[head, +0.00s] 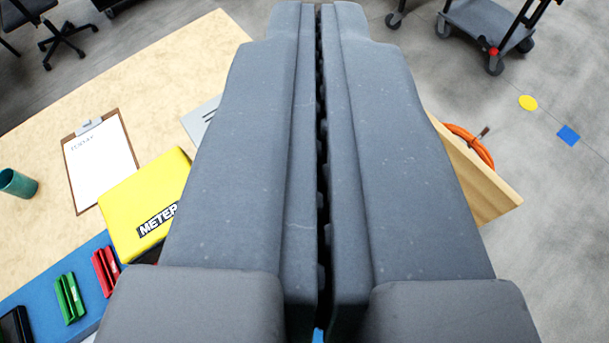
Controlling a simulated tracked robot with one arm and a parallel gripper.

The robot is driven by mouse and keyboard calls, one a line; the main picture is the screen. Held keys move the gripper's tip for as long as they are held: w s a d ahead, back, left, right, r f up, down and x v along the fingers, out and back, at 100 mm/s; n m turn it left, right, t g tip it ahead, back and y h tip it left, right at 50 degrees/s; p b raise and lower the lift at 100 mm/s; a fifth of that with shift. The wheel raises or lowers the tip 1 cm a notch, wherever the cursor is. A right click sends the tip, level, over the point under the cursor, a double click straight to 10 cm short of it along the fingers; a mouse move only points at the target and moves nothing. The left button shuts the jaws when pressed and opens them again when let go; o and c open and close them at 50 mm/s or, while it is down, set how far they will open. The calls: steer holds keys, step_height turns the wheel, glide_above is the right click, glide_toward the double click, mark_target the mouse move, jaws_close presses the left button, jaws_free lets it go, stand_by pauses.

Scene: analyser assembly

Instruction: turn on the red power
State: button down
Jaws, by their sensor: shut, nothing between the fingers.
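My gripper (318,12) fills the middle of the head view, its two long grey fingers shut with only a thin dark gap and nothing between them. It points away over the table and hides much of what lies below. I cannot identify a red power switch. A red ridged piece (106,270) lies on a blue mat (27,297) at the lower left, left of my gripper and apart from it. A yellow box marked METER (146,200) stands just beyond the red piece, partly hidden by the left finger.
A green ridged piece (69,298) and a dark device (15,326) lie on the mat. A clipboard (98,160) and a teal cup (17,183) are on the wooden table (190,62). An orange coiled cable (470,143) is at right. Beyond are a cart (485,25) and open floor.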

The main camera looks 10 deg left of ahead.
steer(key=w+f+m+g+b, duration=0.1)
steer(key=w+f+m+g, duration=0.1)
steer(key=f, duration=1.1)
steer(key=w+f+m+g, duration=0.3)
steer(key=w+f, duration=0.4)
steer(key=f, duration=0.7)
steer(key=w+f+m+g+b, duration=0.1)
steer(key=w+f+m+g, duration=0.2)
steer(key=f, duration=1)
steer(key=shift+w+d+f+m+b, duration=0.15)
steer(key=shift+w+d+m+b, duration=0.3)
steer(key=shift+w, duration=0.35)
steer(key=shift+a, duration=0.15)
steer(key=w+a+r+b+x, duration=0.1)
steer(key=a+x, duration=0.1)
steer(key=x, duration=1)
steer(key=shift+w, duration=0.55)
